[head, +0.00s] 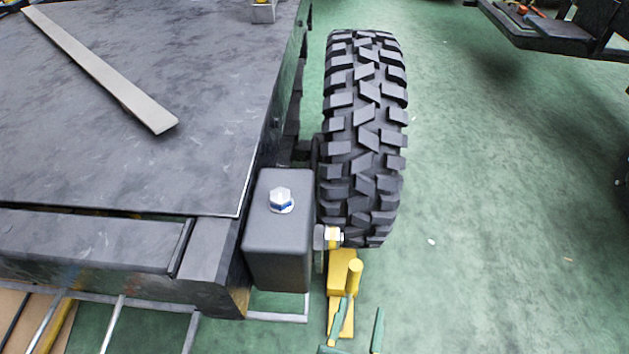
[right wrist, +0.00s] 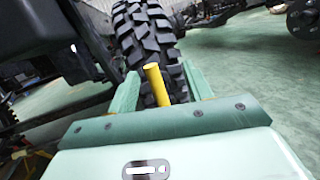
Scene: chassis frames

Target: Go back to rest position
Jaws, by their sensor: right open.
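My right gripper (head: 359,322) is at the bottom of the head view, with its two green fingers apart. It also shows in the right wrist view (right wrist: 160,85), open. A yellow handle (head: 354,276) stands up from a yellow part beside the lower end of the tyre. In the right wrist view the yellow handle (right wrist: 155,85) appears between the open fingers; I cannot tell whether it touches them. My left gripper is not in view.
A large knobbly black tyre (head: 365,130) stands beside a dark chassis table (head: 140,110). A dark box (head: 278,245) with a bolt (head: 281,198) on top sits at the table corner. A flat metal bar (head: 100,70) lies on the table. Green floor (head: 480,210) at right is mostly clear.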

